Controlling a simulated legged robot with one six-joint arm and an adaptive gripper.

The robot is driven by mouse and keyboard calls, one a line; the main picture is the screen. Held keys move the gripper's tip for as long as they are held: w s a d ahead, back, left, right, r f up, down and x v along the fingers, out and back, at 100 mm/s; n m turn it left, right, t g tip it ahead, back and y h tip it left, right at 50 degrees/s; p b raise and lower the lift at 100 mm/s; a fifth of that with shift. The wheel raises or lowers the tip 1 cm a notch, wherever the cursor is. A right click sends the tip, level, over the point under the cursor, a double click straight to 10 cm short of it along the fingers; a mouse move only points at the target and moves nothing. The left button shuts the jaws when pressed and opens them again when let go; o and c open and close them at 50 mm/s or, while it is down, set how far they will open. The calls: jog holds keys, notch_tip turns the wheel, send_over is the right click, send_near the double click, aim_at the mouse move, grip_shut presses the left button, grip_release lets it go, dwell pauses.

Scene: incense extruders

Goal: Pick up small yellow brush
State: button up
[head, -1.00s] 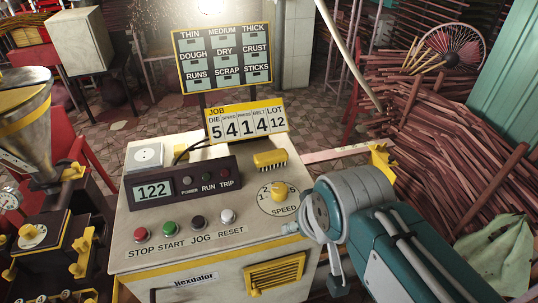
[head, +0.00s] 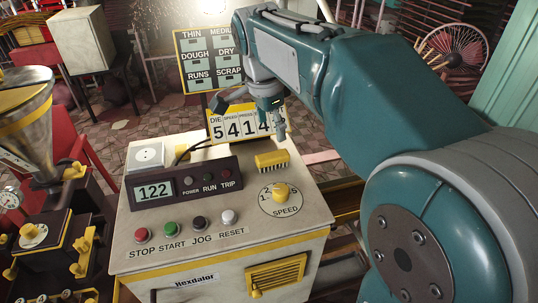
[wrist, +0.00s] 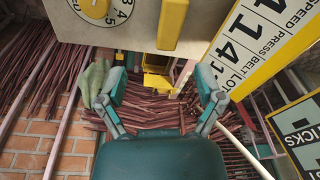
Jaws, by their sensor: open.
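The small yellow brush (head: 272,160) lies on top of the white control cabinet (head: 225,255), behind the yellow speed knob (head: 281,192), bristles toward the front. My gripper (head: 277,122) hangs above and behind the brush, apart from it, in front of the job number sign. In the wrist view the brush (wrist: 172,22) shows at the top centre, beyond the two fingertips. My gripper (wrist: 160,85) has its fingers spread wide with nothing between them. In the head view the fingers are partly hidden by the wrist.
The job number sign (head: 232,126) stands close behind my gripper. A dark display box (head: 182,182) reading 122 sits left of the brush. Several push buttons (head: 170,227) line the front. A metal hopper (head: 22,110) stands at the left, and red incense sticks (wrist: 155,110) lie beyond the cabinet.

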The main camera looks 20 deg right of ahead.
aim_at(271, 154)
jog(key=w+m, duration=0.1)
jog(key=w, duration=0.1)
jog(key=shift+w+a+f+m+g, duration=0.2)
jog(key=shift+w+m+g, duration=0.1)
jog(key=shift+m, duration=0.1)
jog(key=shift+w+f, duration=0.1)
jog(key=f, duration=0.3)
jog(key=d+f, duration=0.1)
jog(key=f, duration=0.6)
jog(key=shift+s+d+f, duration=0.2)
jog(key=shift+s, duration=0.05)
grip_shut()
